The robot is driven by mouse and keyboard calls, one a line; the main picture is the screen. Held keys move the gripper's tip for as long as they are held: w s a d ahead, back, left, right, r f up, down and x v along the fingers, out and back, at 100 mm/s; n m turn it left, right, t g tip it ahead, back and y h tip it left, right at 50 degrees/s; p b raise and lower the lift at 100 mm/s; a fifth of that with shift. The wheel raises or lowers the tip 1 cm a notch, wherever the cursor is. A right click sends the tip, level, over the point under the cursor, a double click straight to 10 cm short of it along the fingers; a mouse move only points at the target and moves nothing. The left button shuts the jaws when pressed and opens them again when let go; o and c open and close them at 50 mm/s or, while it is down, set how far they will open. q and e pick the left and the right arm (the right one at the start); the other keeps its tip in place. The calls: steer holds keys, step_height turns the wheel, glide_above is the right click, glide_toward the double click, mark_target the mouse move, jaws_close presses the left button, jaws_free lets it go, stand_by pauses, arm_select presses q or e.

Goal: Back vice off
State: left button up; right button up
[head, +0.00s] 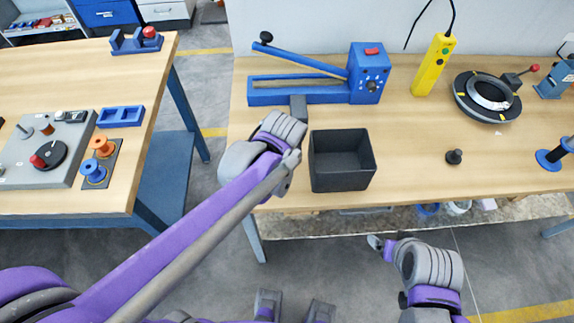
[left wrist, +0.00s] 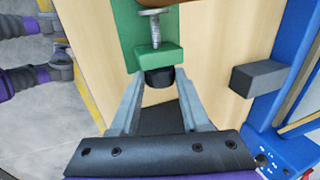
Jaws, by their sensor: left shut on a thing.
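A green screw vice (left wrist: 123,22) shows in the left wrist view, with a metal screw (left wrist: 155,30) ending in a round pad beneath a brown piece at the top edge. A black knob (left wrist: 160,78) sits at the screw's lower end. My left gripper (left wrist: 158,88) has its two fingers on either side of this knob and is shut on it. Whether the pad touches the brown piece is unclear. In the head view the vice is hidden by my left wrist at the bench's front edge. My right gripper (head: 380,243) hangs empty in front of the bench; its jaws are too small to read.
A black bin (head: 342,183) stands right of my left wrist. A blue lever machine (head: 368,75) with a grey block (head: 298,107) is behind it. A yellow pendant (head: 433,65) and a black ring fixture (head: 460,95) stand further right. Another bench (head: 130,195) is at left.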

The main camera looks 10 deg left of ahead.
arm_select(q)
steer(key=shift+s+d+f+t+y, duration=0.1)
steer(key=shift+s+t+y, duration=0.1)
steer(key=shift+t, duration=0.35)
steer(key=shift+s+d+f+t+y, duration=0.1)
steer(key=shift+s+t, duration=0.05)
steer(key=shift+t, duration=0.4)
steer(key=shift+a+t+b, duration=0.1)
steer(key=shift+t+b, duration=0.2)
steer(key=shift+t, duration=0.4)
steer(key=o, duration=0.8)
steer(key=shift+w+a+r+g, duration=0.15)
steer(key=shift+w+r+g, duration=0.05)
steer(key=shift+g, duration=0.4)
steer(key=shift+w+g+p, duration=0.1)
steer(key=shift+g+p, duration=0.25)
steer(key=shift+g, duration=0.15)
steer(key=shift+w+g, duration=0.2)
steer(key=shift+g, duration=0.5)
steer(key=shift+s+h, duration=0.15)
steer(key=shift+h, duration=0.25)
